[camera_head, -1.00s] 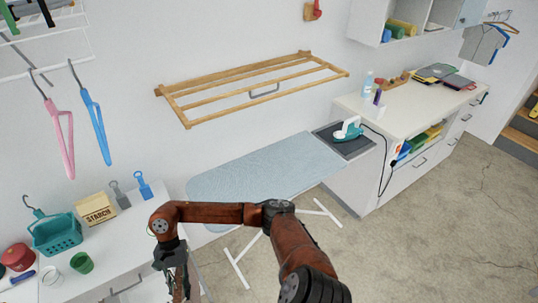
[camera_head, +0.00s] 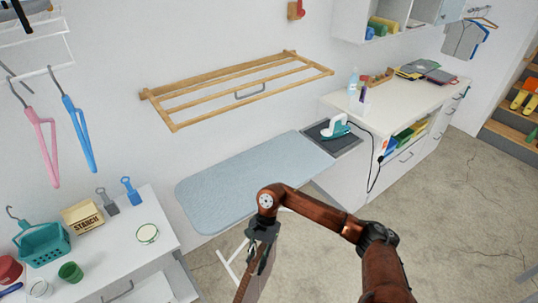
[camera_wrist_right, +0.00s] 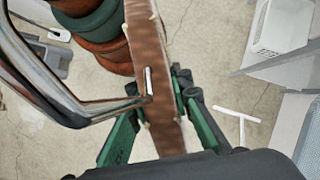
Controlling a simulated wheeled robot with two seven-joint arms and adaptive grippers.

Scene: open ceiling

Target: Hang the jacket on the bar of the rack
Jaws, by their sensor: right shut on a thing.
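I cannot tell whether the bar is a hook. No jacket can be made out for certain. A grey garment-like shape (camera_head: 459,40) hangs near a blue hanger (camera_head: 481,22) at the far top right. A wooden slatted rack (camera_head: 250,80) is fixed to the wall, apart from the gripper. My left gripper is out of view.
An ironing board (camera_head: 240,180) stands below the wooden rack, with an iron (camera_head: 336,127) at its right end. Pink (camera_head: 42,140) and blue (camera_head: 78,130) hangers hang at the left. A starch box (camera_head: 82,216) and teal basket (camera_head: 42,243) stand on the left cabinet.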

